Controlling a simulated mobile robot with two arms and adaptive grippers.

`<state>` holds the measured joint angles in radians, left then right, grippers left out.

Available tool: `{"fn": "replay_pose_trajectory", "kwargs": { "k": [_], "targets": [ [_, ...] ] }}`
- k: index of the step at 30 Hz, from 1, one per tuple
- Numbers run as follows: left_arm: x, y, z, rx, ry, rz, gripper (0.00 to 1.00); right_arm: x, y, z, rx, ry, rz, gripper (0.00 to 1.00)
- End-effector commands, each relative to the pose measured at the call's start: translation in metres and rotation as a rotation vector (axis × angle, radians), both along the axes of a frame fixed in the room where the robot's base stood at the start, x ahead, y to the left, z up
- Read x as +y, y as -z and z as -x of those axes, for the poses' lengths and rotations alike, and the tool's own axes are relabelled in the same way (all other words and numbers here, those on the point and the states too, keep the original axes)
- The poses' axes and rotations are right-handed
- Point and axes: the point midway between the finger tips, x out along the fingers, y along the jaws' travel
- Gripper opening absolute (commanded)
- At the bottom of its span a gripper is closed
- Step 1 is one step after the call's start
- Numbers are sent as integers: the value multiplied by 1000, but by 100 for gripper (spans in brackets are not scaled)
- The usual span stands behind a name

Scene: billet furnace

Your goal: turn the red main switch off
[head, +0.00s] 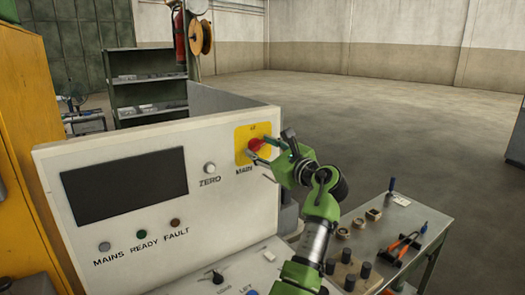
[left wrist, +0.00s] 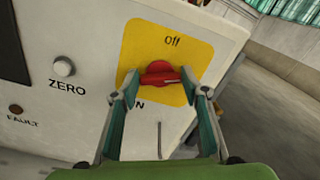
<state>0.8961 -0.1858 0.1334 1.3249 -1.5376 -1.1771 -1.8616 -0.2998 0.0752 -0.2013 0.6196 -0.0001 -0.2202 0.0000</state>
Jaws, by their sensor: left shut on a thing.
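The red main switch (head: 256,145) sits on a yellow plate (head: 243,131) at the upper right of the white control panel. In the left wrist view the red switch (left wrist: 160,72) shows in the middle, with its handle lying about crosswise below the word "off". My left gripper (head: 266,151) reaches the switch from the right. In the left wrist view its two fingers (left wrist: 160,82) stand on either side of the red handle and are shut on it. The finger tips hide the ends of the handle. My right gripper is in neither view.
The panel (head: 220,187) has a dark screen (head: 125,186), a white ZERO button (head: 209,168) and several lamps. A lower desk with a black knob (head: 217,276) is in front. A tool table (head: 420,212) stands at right.

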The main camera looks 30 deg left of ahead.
Motion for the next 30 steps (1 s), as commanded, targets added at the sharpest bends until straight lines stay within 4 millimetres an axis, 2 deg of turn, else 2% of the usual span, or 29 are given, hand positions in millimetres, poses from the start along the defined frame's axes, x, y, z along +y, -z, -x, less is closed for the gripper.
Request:
{"fn": "replay_pose_trajectory", "kwargs": {
  "k": [30],
  "targets": [
    [2,4,3,-873,5,356,20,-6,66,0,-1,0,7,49]
  ]
}}
